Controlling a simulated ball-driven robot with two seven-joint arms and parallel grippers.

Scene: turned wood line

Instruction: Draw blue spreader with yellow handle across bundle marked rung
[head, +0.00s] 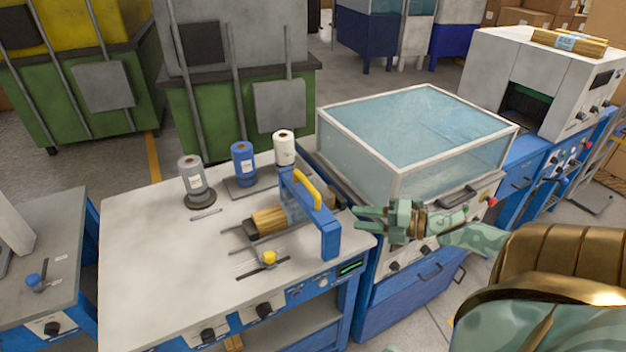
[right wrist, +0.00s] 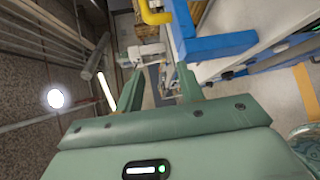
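The blue spreader (head: 325,228) with its yellow handle (head: 307,188) stands at the right end of the pale worktable. A bundle of wooden rods (head: 268,219) with a pale blue wrap lies on the table at the spreader, partly hidden behind it. I cannot read its marking. My right gripper (head: 358,220) is open and empty, just right of the spreader, with its fingers pointing towards it. In the right wrist view the spreader (right wrist: 220,46) and handle (right wrist: 155,12) show beyond the parted fingers (right wrist: 160,66). My left gripper is not in view.
Grey, blue and white spools (head: 242,163) stand at the table's back. A small yellow knob (head: 269,257) is at its front. A glass-lidded machine (head: 410,135) adjoins on the right. Another wrapped rod bundle (head: 569,41) lies on a white machine. The table's left part is clear.

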